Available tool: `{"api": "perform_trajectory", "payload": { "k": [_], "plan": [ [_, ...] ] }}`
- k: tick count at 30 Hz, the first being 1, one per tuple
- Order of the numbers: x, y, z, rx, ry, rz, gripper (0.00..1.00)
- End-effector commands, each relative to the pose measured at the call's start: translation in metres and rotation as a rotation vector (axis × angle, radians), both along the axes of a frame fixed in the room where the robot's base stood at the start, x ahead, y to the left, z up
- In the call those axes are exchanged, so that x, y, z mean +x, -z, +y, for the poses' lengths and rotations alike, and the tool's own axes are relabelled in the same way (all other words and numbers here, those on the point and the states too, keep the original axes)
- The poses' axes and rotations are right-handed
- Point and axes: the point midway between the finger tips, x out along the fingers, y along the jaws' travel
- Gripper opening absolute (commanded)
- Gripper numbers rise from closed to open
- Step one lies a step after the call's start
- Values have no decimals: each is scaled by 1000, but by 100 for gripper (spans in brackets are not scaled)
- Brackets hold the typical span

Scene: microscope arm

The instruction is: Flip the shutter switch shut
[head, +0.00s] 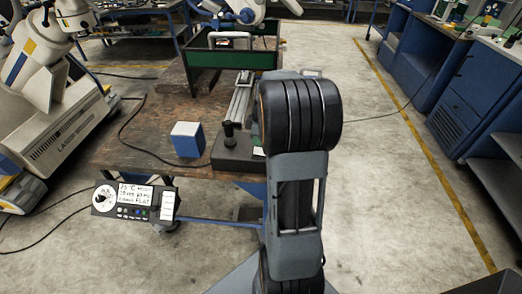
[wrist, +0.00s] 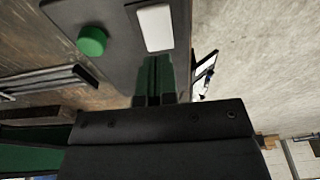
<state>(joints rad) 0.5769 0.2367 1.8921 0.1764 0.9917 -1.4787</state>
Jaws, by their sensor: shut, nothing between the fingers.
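In the wrist view a dark plate (wrist: 115,18) carries a round green button (wrist: 92,41) and a pale rectangular piece (wrist: 155,28). I cannot tell whether either is the shutter switch, and no lever position can be read. My gripper (wrist: 154,68) is shut and empty, its dark fingers pointing at the plate just below the pale piece; whether they touch it is unclear. In the head view my arm hides the gripper. A dark grey block (head: 236,155) with a black upright knob (head: 229,130) stands at the bench's near right, partly behind my arm.
A wooden bench (head: 130,150) holds a blue-and-white box (head: 187,140), a metal rail (head: 240,100) and a green-walled frame (head: 200,62). A display panel (head: 135,200) is at the front left. A laser unit (head: 65,125) stands left. Floor (head: 390,180) at right is clear.

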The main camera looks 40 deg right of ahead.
Motion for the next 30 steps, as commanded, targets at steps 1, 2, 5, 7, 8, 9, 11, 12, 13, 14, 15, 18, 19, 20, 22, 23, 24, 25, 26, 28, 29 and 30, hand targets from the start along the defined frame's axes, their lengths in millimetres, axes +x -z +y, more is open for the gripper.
{"api": "perform_trajectory", "payload": {
  "k": [1,2,5,7,8,9,11,12,13,14,15,18,19,20,22,23,24,25,26,28,29,30],
  "plan": [
    [0,0,0,0,0,0,0],
    [0,0,0,0,0,0,0],
    [0,0,0,0,0,0,0],
    [0,0,0,0,0,0,0],
    [0,0,0,0,0,0,0],
    [0,1,0,0,0,0,0],
    [0,1,0,0,0,0,0],
    [0,1,0,0,0,0,0],
    [0,2,0,0,0,0,0],
    [0,2,0,0,0,0,0],
    [0,3,0,0,0,0,0],
    [0,4,0,0,0,0,0],
    [0,5,0,0,0,0,0],
    [0,5,0,0,0,0,0],
    [0,6,0,0,0,0,0],
    [0,7,0,0,0,0,0],
    [0,7,0,1,0,1,0],
    [0,8,0,1,0,1,0],
    [0,8,0,1,0,1,0],
    [0,9,0,1,0,1,0],
    [0,10,0,1,0,1,0],
    [0,11,0,1,0,1,0]
  ]
}}
